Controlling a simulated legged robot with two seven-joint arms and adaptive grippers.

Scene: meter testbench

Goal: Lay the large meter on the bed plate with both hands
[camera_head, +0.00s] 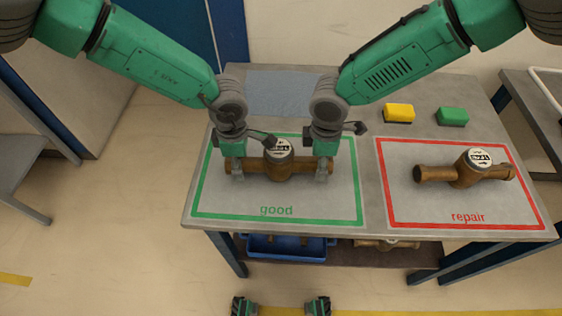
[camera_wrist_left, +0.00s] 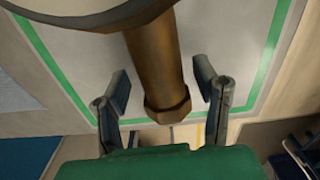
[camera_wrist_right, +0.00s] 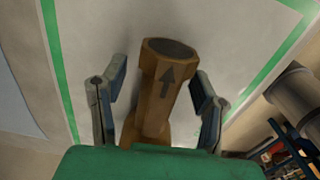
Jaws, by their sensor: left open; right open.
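A brass meter (camera_head: 294,165) with a white dial lies level in the green "good" frame on the table. Its pipe also shows in the left wrist view (camera_wrist_left: 155,55) and the right wrist view (camera_wrist_right: 160,80). My left gripper (camera_head: 234,170) is over its left end and my right gripper (camera_head: 323,170) over its right end. In each wrist view the open fingers stand on either side of the pipe, with gaps visible. A second brass meter (camera_head: 468,175) lies in the red "repair" frame. I cannot identify the bed plate for certain.
A yellow block (camera_head: 398,113) and a green block (camera_head: 452,116) lie at the back of the table. A blue-grey panel (camera_head: 280,92) lies behind the green frame. A blue bin (camera_head: 288,248) is on the shelf below. Another table (camera_head: 540,115) stands at the right.

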